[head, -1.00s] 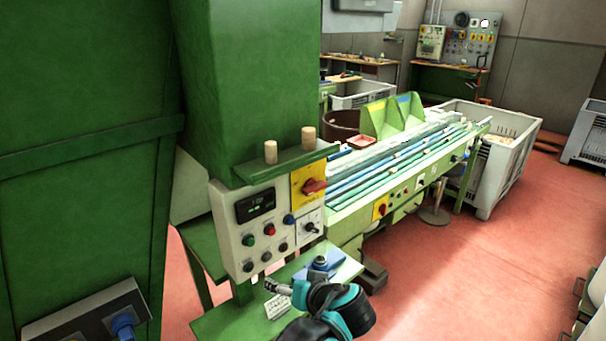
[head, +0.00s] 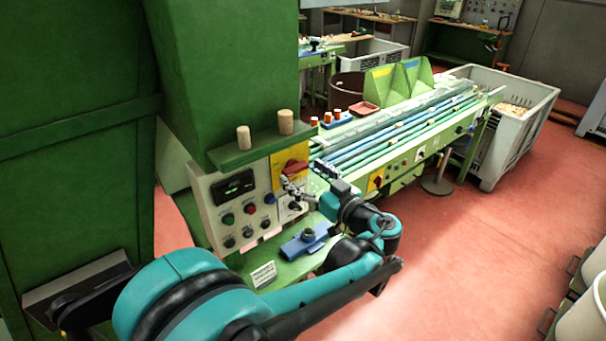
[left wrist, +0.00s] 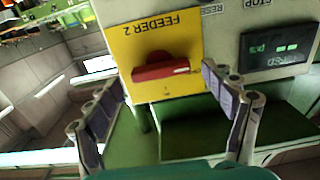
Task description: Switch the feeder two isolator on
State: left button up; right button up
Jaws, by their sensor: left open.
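The feeder two isolator is a red rotary handle (head: 293,167) on a yellow plate (head: 277,172) at the upper right of the pale control panel (head: 213,210). In the left wrist view the plate (left wrist: 185,25) reads "FEEDER 2" upside down, and the red handle (left wrist: 160,70) lies roughly crosswise. My left gripper (head: 288,186) is open and empty, just in front of the panel and slightly below the handle in the head view. In the left wrist view its fingers (left wrist: 160,80) stand apart on either side of the handle; contact is not visible. My right gripper is not in view.
Two corks (head: 286,121) stand on the green ledge (head: 230,155) above the panel. A display (head: 234,187), several buttons and a selector knob (head: 295,206) are close by. A blue fixture (head: 305,242) sits on the green shelf below. The red floor at right is open.

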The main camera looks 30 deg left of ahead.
pick_arm(q)
jog(key=shift+a, duration=0.25)
jog(key=c, duration=1.2)
jog(key=shift+o, duration=0.2)
jog(key=shift+m, duration=0.3)
jog(key=m, duration=0.3)
jog(key=shift+w+d+m, duration=0.1)
jog(key=shift+m, duration=0.3)
jog(key=m, duration=0.4)
jog(key=shift+m, duration=0.3)
jog(key=m, duration=0.4)
jog(key=shift+w+p, duration=0.1)
jog(key=shift+p, duration=0.2)
jog(key=shift+f+m, duration=0.15)
jog(key=shift+m, duration=2.35)
